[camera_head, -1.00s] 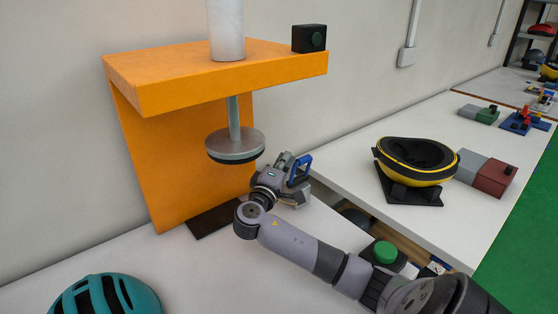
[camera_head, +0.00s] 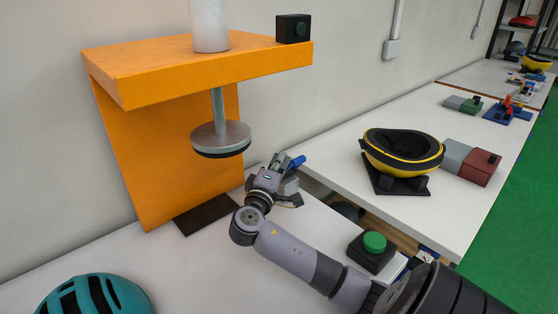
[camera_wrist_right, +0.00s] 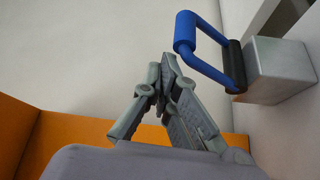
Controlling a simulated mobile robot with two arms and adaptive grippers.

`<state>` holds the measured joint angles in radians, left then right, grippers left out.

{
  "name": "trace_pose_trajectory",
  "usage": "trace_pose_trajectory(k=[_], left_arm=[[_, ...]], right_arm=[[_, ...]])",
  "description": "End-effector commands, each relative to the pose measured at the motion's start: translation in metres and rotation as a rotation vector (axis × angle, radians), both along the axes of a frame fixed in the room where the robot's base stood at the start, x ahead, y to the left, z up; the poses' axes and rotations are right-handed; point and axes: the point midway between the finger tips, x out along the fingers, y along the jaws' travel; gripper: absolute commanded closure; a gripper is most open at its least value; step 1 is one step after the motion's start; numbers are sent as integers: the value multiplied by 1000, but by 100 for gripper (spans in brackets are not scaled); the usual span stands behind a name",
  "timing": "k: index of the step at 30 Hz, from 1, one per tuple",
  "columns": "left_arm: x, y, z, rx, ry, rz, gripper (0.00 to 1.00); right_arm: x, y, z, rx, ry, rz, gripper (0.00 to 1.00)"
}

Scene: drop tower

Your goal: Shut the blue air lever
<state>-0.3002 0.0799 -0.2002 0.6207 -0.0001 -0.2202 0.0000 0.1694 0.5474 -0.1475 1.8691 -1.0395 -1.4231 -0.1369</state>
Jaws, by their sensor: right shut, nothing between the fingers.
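The blue air lever (camera_head: 297,162) shows beside my right gripper in the head view, on a small grey block (camera_head: 291,186) by the orange stand. In the right wrist view the lever's blue handle (camera_wrist_right: 185,32) juts left from the grey block (camera_wrist_right: 280,72), with a dark pivot between them. My right gripper (camera_head: 281,162) is shut and empty. In the wrist view its fingertips (camera_wrist_right: 160,75) are just below and left of the blue handle, with a visible gap. In the head view the gripper partly hides the lever and block. My left gripper is not in view.
The orange stand (camera_head: 150,150) with a hanging metal disc (camera_head: 220,137) rises left of the gripper. A teal helmet (camera_head: 95,295) lies front left. A green button (camera_head: 374,242) sits right of my arm. A yellow-black helmet (camera_head: 400,158) is on the far table.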

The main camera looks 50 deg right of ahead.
Motion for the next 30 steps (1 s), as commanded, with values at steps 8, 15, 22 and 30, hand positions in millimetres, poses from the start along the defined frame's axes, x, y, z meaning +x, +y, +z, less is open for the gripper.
trace_pose_trajectory(k=[8,15,22,30], left_arm=[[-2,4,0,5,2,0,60],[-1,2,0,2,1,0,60],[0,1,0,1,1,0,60],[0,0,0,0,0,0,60]], right_arm=[[-3,0,-4,6,6,-8,100],[-13,31,-8,7,6,-3,100],[-25,62,-10,3,5,1,100],[-28,70,-10,0,2,0,100]])
